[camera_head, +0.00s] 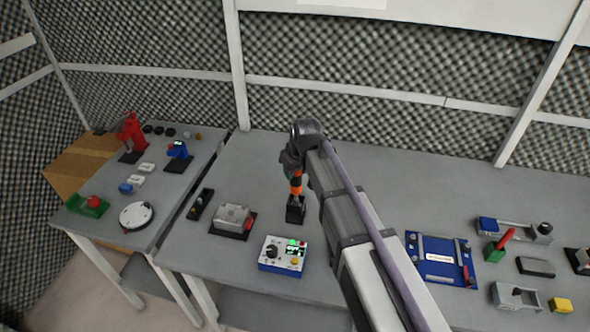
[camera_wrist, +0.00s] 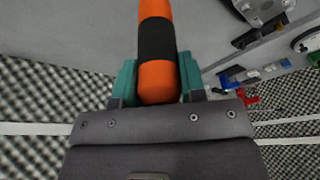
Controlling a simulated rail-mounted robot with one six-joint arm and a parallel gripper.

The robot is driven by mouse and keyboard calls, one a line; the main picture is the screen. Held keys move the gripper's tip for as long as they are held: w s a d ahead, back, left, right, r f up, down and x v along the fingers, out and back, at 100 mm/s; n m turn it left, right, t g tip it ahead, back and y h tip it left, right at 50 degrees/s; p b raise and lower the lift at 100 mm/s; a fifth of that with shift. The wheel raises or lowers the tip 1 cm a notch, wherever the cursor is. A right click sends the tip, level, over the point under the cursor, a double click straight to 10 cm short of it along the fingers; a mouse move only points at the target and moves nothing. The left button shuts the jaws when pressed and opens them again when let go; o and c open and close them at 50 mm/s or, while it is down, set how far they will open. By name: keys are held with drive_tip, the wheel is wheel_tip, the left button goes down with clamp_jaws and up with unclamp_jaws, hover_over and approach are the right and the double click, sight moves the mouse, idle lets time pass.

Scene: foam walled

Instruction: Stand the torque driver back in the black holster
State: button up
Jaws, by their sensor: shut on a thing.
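The torque driver (camera_head: 296,185), orange with a black band, hangs roughly upright below my gripper (camera_head: 294,168) in the head view. In the wrist view the driver's orange and black handle (camera_wrist: 157,40) sits between the teal fingers of my gripper (camera_wrist: 158,82), which is shut on it. The black holster (camera_head: 295,211) stands on the grey table directly under the driver. The driver's lower end meets the holster's top in the head view; I cannot tell whether it is inside the opening or just above it. The holster is not visible in the wrist view.
A blue-and-white control box (camera_head: 283,254) stands in front of the holster. A grey block on a dark base (camera_head: 233,220) and a black strip (camera_head: 200,204) lie to its left. A blue panel (camera_head: 441,260) lies to the right, beyond my arm. The table behind the holster looks clear.

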sight(295, 184)
drive_tip(key=shift+f+b, duration=3)
drive_tip(key=shift+f, duration=0.05)
drive_tip(key=o, duration=1.1)
drive_tip(key=shift+c, duration=0.2)
drive_tip(key=p+v, duration=1)
drive_tip(key=shift+r, duration=0.35)
drive_tip(key=shift+s, duration=0.1)
